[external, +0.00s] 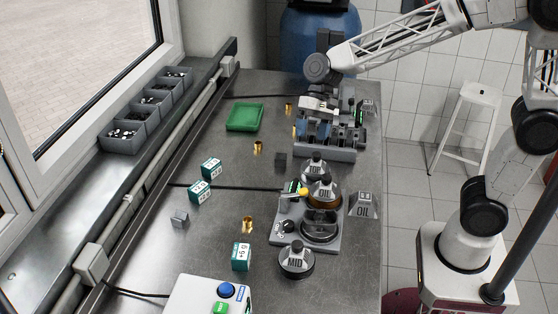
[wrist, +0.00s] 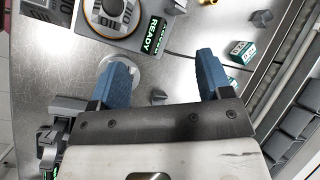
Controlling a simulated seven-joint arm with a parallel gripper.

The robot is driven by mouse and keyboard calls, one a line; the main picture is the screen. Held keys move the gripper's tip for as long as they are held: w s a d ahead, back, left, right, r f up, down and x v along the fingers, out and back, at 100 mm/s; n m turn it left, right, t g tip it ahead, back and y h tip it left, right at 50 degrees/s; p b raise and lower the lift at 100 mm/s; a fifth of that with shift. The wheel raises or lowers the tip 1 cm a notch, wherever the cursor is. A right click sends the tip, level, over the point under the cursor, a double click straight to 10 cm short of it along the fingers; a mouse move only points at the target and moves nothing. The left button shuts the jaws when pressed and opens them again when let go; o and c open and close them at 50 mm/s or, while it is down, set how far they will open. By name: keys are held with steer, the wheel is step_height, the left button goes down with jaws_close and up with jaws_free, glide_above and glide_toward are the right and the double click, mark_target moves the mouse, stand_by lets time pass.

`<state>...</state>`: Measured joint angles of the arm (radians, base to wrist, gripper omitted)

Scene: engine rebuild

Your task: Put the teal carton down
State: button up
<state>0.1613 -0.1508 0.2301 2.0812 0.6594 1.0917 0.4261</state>
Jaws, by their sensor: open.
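Three teal-and-white cartons stand on the metal bench in the external view: one at the back (external: 212,168), one just in front of it (external: 200,190), and one nearer the front (external: 241,256). In the wrist view one teal carton (wrist: 242,50) lies right of my gripper (wrist: 163,78), and another shows partly behind the right finger. My gripper's blue fingers are wide apart with nothing held between them. In the external view my gripper is over the engine block area, away from all the cartons; its fingertips are hard to make out there.
The engine block (external: 328,137) stands at the back right. A green tray (external: 245,117) is at the back left. A grey fixture (external: 280,238) with oil-labelled parts sits mid-right, a MID-labelled part (external: 296,260) before it. Brass pieces and small grey cubes are scattered. Grey bins (external: 130,137) line the window ledge.

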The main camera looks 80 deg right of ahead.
steer(key=s+n+t+h, duration=0.1)
steer(key=s+n+h, duration=0.5)
steer(key=s, duration=2.2)
steer(key=n, duration=0.4)
steer(key=shift+d+r+t+h, duration=0.15)
steer(key=shift+d+t+h, duration=0.15)
steer(key=shift+d+h, duration=0.1)
steer(key=shift+o, duration=0.4)
